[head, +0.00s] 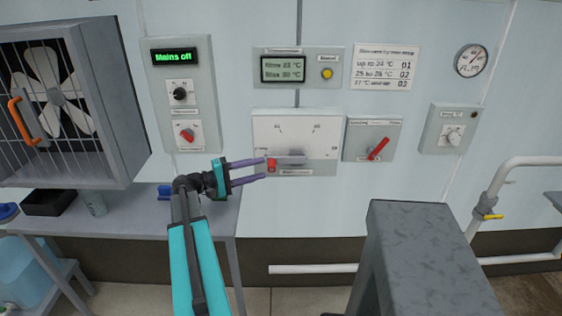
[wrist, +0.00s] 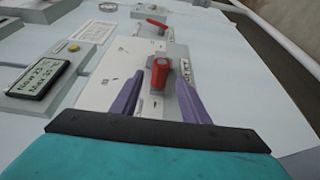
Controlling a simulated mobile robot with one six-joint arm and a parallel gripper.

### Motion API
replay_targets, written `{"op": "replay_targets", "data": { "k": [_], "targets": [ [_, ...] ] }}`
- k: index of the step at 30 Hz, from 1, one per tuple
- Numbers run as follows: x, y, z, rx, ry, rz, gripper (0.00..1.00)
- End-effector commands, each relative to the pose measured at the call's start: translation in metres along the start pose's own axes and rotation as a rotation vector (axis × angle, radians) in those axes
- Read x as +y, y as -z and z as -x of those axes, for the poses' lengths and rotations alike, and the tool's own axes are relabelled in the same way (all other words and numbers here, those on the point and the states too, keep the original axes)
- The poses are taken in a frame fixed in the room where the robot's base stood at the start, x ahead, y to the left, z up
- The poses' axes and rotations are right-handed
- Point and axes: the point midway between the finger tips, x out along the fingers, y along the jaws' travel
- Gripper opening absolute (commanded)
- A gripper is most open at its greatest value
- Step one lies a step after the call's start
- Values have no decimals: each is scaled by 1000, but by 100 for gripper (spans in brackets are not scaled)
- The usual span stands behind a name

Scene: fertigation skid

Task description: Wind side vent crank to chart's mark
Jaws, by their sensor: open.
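The vent crank has a red handle knob (head: 272,165) on a grey arm (head: 294,159) that points left in the head view. It sits low on a white dial panel (head: 322,140) with several marks, too small to read surely. My gripper (head: 264,168) is open, its purple fingers pointing right with the tips beside the knob. In the wrist view the red knob (wrist: 161,72) shows between the two fingertips (wrist: 159,82), with gaps at both sides. The wall chart (head: 385,67) lists temperature bands against 01, 02 and 03. A green display (head: 283,69) seems to read a maximum of 30 °C.
A panel with a red lever (head: 378,148) is close right of the crank panel. A box with a red switch (head: 187,134) and a "Mains off" display (head: 174,57) hangs left. A caged fan (head: 60,95) is far left, above a grey bench (head: 150,222). A pipe (head: 490,195) stands right.

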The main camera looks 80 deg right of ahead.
Motion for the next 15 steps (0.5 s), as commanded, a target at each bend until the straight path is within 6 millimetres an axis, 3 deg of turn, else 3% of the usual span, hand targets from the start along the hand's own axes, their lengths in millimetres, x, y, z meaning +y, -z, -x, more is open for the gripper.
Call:
{"op": "replay_targets", "data": {
  "k": [15],
  "targets": [
    [1, 0, -72, -1, 0, 1, 41]
  ]
}}
